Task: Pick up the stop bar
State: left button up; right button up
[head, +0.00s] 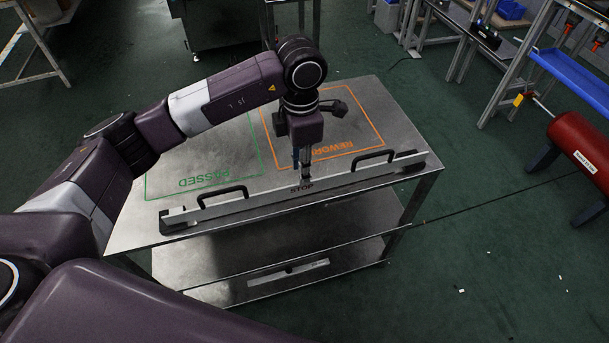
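The stop bar (265,198) is a long grey metal bar with the word STOP near its middle and a black handle towards each end. It lies along the front edge of the steel table (395,105). My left gripper (306,178) points down at the middle of the bar, between the two handles, just by the STOP lettering. Its fingertips are at or very near the bar. They are too small and dark to tell whether they are open or closed, or touching it. My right gripper is not in view.
The table top has a green outlined PASSED area (205,165) and an orange outlined REWORK area (350,125), both empty of parts. A lower shelf (275,255) sits under the table. Green floor is open around the table's right side.

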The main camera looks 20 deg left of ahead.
pick_arm(q)
jog(key=f, duration=0.1)
jog(key=f+p, duration=0.1)
jog(key=f, duration=0.1)
jog(key=shift+s, duration=0.4)
notch_tip(320, 180, down, 2)
jog(key=shift+w+f, duration=0.15)
jog(key=shift+f, duration=0.1)
jog(key=shift+f+p, duration=0.3)
jog(key=shift+f, duration=0.1)
jog(key=c, duration=0.5)
grip_shut()
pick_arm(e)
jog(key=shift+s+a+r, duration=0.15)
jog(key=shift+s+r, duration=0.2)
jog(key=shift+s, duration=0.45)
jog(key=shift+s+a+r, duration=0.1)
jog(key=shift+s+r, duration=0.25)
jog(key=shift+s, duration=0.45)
pick_arm(q)
jog(key=shift+w+r, duration=0.1)
